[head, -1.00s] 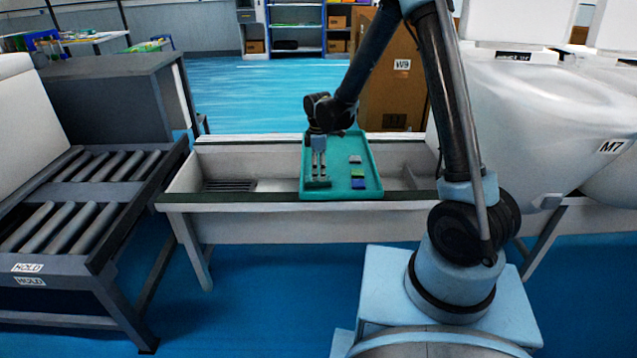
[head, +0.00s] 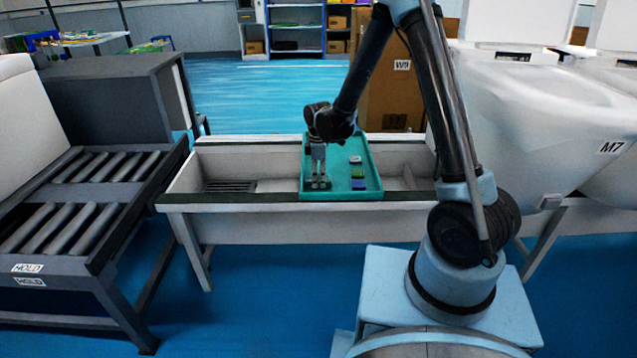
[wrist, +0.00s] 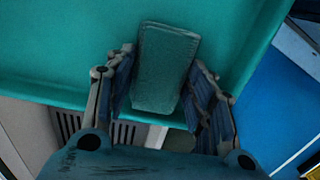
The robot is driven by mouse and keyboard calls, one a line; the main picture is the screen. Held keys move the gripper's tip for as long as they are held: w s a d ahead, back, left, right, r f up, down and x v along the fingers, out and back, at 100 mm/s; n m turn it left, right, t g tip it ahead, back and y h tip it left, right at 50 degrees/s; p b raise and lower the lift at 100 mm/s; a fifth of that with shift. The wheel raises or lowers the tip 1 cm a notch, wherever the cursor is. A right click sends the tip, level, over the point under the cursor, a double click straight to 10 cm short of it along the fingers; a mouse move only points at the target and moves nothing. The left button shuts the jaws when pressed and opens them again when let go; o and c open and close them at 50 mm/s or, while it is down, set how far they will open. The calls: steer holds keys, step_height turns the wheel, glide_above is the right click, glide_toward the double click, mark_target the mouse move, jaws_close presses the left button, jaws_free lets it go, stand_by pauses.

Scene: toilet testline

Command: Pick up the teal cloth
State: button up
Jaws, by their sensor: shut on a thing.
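The teal cloth (wrist: 165,68) looks like a folded, block-like piece in the wrist view, standing out from the teal tray (wrist: 60,40) behind it. My gripper (wrist: 163,98) has a finger on each side of the cloth and is shut on it. In the head view my gripper (head: 318,182) points down at the front left of the tray (head: 340,195). The cloth is small there and mostly hidden by the fingertips. I cannot tell whether it still touches the tray floor.
A grey piece (head: 355,160), a green piece (head: 358,172) and a blue piece (head: 359,183) lie right of my gripper in the tray. The tray rests on a white trough (head: 250,222). A roller conveyor (head: 75,205) stands left, white toilets (head: 545,110) right.

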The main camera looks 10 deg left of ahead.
mark_target(319, 178)
step_height(319, 178, up, 10)
stand_by(0.7)
steer(key=o, duration=0.3)
steer(key=c, duration=0.4)
steer(key=shift+s, duration=0.1)
